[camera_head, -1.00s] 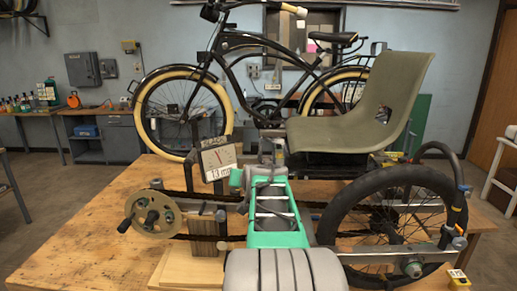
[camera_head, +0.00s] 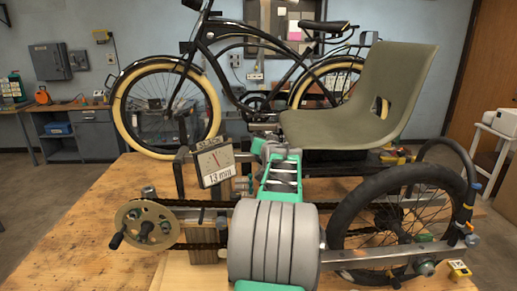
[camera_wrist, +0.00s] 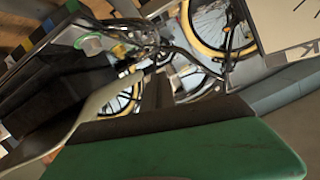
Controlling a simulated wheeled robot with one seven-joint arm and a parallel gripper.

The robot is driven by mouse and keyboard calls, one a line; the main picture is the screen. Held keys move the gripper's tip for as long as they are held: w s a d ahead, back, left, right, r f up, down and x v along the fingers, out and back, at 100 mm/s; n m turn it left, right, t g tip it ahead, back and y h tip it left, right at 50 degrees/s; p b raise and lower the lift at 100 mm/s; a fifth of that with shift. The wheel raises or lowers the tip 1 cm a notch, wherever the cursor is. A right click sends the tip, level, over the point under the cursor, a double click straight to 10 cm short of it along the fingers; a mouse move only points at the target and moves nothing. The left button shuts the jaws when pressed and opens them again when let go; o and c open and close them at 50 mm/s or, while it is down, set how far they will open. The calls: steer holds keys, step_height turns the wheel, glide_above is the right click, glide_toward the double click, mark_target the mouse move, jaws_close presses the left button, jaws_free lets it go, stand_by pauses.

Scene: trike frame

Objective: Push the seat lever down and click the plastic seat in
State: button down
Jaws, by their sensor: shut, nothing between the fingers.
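The olive plastic seat (camera_head: 345,125) stands over the trike frame in the head view, its back rising at the right. My gripper (camera_head: 262,147) is at the far end of my teal arm, by the front left edge of the seat. It is shut and holds nothing; its fingertips are small and partly hidden by my arm. In the wrist view a green surface of my gripper (camera_wrist: 180,150) fills the bottom.
The trike's rear wheel (camera_head: 350,225) stands at the right, and a crank with chainring (camera_head: 146,228) at the left. A black bicycle (camera_head: 235,75) stands behind. The wooden bench (camera_head: 80,240) is bare at the left. A small yellow block (camera_head: 459,269) lies front right.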

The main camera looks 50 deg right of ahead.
mark_target(256, 157)
steer(key=w+d+f+p, duration=0.1)
steer(key=w+f, duration=0.1)
steer(key=w+d+f+p, duration=0.1)
steer(key=w, duration=0.1)
steer(key=w+d+f+p, duration=0.1)
steer(key=d+f, duration=0.1)
steer(key=shift+w+d+f, duration=0.1)
steer(key=shift+w+f, duration=0.25)
steer(key=shift+w, duration=0.05)
steer(key=f+b, duration=0.1)
steer(key=b, duration=0.1)
steer(key=w+a+f+n+b, duration=0.1)
steer(key=b, duration=0.2)
steer(key=shift+f, duration=0.35)
steer(key=b, duration=0.2)
steer(key=shift+w+a+f+b, duration=0.3)
steer(key=shift+w+f+b, duration=0.05)
steer(key=shift+b, duration=0.05)
steer(key=shift+r, duration=0.1)
